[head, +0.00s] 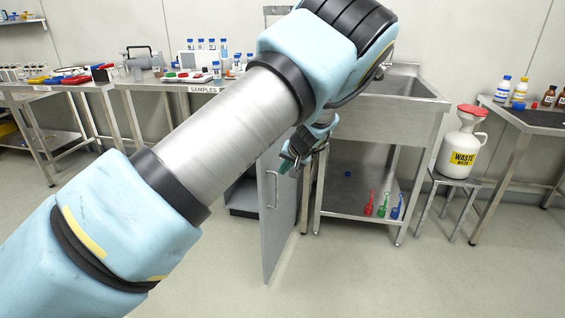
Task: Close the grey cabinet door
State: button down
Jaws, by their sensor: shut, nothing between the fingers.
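The dark inside of the cabinet (243,197) shows to the left of the door, partly hidden by my arm. My gripper (287,165) is shut and empty, pointing down and left at the top of the door. I cannot tell whether it touches the door. My arm crosses the view from lower left to top centre and hides the cabinet's upper part.
A white waste jug (461,145) sits on a stool (452,181). Benches line the left wall. The floor in front (400,285) is clear.

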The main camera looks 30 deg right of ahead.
jog(key=w+a+f+p, duration=0.2)
jog(key=w+f, duration=0.1)
jog(key=w, duration=0.2)
jog(key=shift+w+a+f, duration=0.25)
jog(key=shift+w+f, duration=0.1)
jog(key=shift+f, duration=0.05)
jog(key=shift+a, duration=0.1)
